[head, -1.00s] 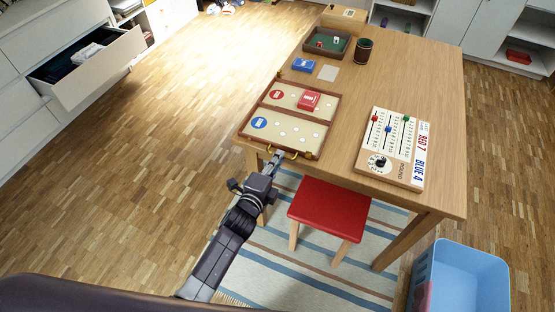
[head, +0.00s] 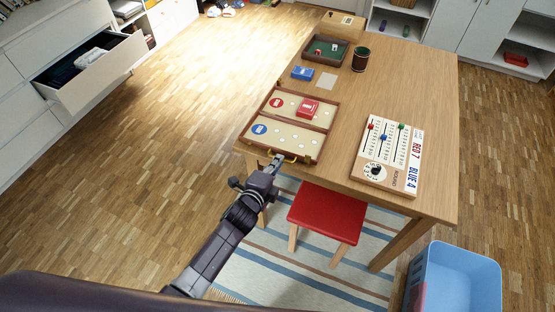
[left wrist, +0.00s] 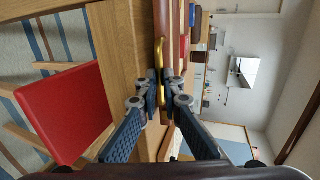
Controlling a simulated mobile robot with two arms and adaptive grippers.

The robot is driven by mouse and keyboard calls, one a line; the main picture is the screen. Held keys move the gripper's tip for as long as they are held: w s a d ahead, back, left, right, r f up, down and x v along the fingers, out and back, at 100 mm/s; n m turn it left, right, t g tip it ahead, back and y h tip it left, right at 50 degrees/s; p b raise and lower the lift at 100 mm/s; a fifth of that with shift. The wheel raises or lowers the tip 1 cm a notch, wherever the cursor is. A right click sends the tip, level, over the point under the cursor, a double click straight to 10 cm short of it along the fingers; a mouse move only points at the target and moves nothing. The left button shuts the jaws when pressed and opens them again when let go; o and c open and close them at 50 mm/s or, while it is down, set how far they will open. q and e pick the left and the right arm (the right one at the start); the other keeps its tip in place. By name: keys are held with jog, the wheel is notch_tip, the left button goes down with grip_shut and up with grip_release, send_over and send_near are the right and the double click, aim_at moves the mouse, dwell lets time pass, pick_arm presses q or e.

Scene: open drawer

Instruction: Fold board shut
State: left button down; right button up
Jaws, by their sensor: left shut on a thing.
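The folding board (head: 318,144) lies open and flat on the table at its near left edge. It has a brown frame, two cream halves, and a red and a blue disc mark. A red box (head: 307,107) rests on the board near the fold. A brass handle (head: 289,158) is on the board's near edge. My left gripper (head: 277,161) is at that edge, with its fingers shut on the handle; in the left wrist view the fingertips (left wrist: 163,84) close around the handle (left wrist: 159,60). The exact contact is partly hidden. My right gripper is not in view.
The table (head: 430,90) also holds a scoreboard (head: 386,186), a blue card box (head: 302,73), a pale card (head: 327,82), a tray (head: 346,50) and a dark cup (head: 361,55). A red stool (head: 327,212) and a blue bin (head: 458,275) stand in front.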

pick_arm(q)
jog(key=w+r+p, duration=0.1)
jog(key=r+p, duration=0.1)
jog(key=r, duration=0.1)
jog(key=r+p, duration=0.2)
jog(key=r, duration=0.1)
jog(key=w+r+p, duration=0.1)
jog(key=r+p, duration=0.1)
jog(key=shift+w+d+r, duration=0.3)
jog(key=shift+d+r, duration=0.1)
jog(key=shift+w+d+r+p, duration=0.15)
jog(key=shift+w+r+p, duration=0.35)
jog(key=shift+r+p, duration=0.15)
jog(key=c, duration=2.1)
grip_release()
jog(key=shift+s, duration=0.1)
jog(key=v, duration=1.2)
